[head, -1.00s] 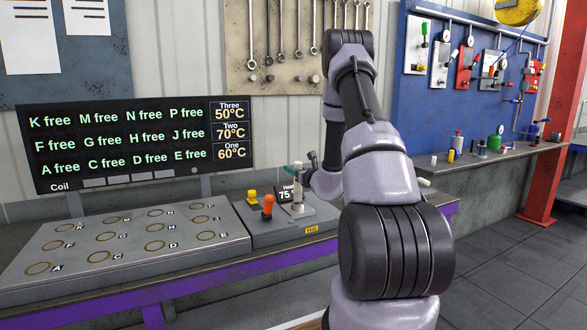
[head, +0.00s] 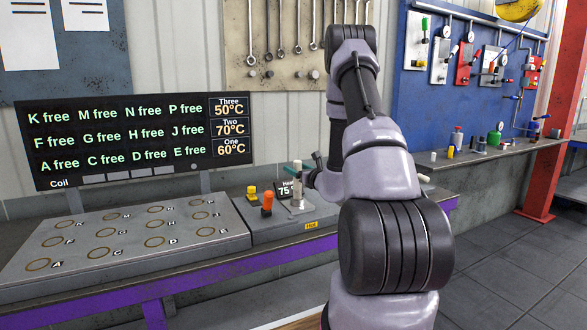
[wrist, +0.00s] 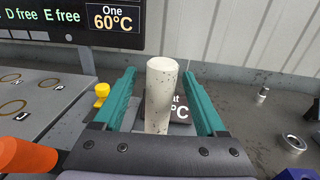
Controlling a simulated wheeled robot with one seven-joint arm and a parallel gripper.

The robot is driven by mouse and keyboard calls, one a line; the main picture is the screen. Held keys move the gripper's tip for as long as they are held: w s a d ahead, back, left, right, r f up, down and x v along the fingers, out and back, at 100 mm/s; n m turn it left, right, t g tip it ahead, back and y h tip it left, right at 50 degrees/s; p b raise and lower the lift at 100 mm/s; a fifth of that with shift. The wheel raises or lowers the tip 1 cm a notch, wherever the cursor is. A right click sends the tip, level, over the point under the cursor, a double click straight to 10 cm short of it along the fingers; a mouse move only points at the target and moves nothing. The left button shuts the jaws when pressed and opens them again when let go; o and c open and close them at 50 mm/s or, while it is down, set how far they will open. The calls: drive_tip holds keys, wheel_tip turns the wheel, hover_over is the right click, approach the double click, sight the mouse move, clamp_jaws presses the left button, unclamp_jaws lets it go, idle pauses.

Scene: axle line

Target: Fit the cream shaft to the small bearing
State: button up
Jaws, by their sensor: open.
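The cream shaft (wrist: 159,95) stands upright between the two teal fingers of my gripper (wrist: 160,105) in the wrist view. The fingers are open, one on each side, with a visible gap to the shaft. The shaft's lower end is hidden behind my gripper's body. In the head view the shaft (head: 297,167) shows small beside my gripper, partly covered. I cannot tell which is the small bearing.
An orange knob (head: 267,202) and a yellow knob (head: 252,192) stand left of the shaft. The heater display (head: 287,188) is just behind the shaft. A plate with lettered rings (head: 120,250) lies left under a sign (head: 135,145). A small metal piece (wrist: 262,94) stands right.

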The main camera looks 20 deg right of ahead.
drive_tip(key=s, duration=0.8)
drive_tip(key=shift+d, duration=0.45)
drive_tip(key=shift+w, duration=0.1)
